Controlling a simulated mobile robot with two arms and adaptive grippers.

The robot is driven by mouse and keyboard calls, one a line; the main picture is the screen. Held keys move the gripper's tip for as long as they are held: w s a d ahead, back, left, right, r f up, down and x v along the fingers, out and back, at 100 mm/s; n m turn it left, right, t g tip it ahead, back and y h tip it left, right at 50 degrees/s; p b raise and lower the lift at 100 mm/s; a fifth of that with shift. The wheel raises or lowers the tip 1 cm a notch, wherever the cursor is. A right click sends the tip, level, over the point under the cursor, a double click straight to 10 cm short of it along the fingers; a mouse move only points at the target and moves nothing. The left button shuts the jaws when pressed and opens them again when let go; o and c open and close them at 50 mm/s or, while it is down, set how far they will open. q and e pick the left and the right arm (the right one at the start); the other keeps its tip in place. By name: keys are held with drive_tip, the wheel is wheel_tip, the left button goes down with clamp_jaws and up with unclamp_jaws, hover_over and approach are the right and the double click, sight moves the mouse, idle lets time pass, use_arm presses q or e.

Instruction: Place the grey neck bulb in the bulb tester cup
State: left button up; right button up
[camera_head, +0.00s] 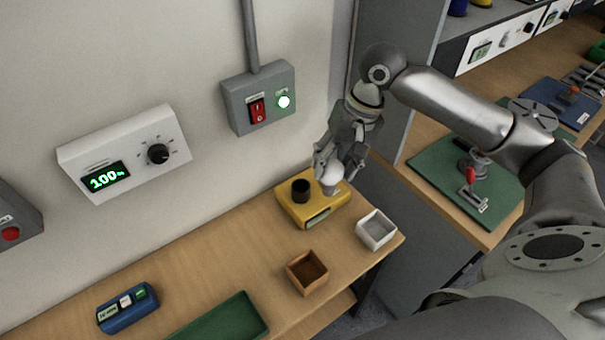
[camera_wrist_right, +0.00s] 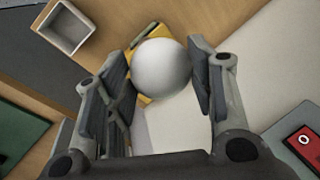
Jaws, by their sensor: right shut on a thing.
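My right gripper (camera_head: 337,167) is shut on a white round bulb (camera_head: 331,175), which sits over the right part of the yellow bulb tester (camera_head: 291,207). The bulb also shows in the right wrist view (camera_wrist_right: 161,69), between the two fingers. Below the globe, a greyish neck (camera_head: 330,190) shows in the head view, close to the top of the tester. I cannot tell whether it is inside a cup or just above it. A black cylindrical cup (camera_head: 300,190) stands on the tester, left of the bulb. My left gripper is not in view.
A white box (camera_head: 376,230) and a brown box (camera_head: 306,272) stand in front of the tester on the wooden bench (camera_head: 215,270). A green tray (camera_head: 222,318) and a blue device (camera_head: 128,308) lie further left. A grey switch box (camera_head: 258,97) hangs on the wall.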

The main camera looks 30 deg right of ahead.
drive_tip(key=w+a+f+p, duration=0.2)
drive_tip(key=w+f+p, duration=0.1)
drive_tip(key=w+f, duration=0.6)
wheel_tip(320, 180, down, 2)
drive_tip(key=shift+w, duration=0.25)
drive_tip(key=o, duration=1.3)
drive_tip(key=shift+f, duration=0.15)
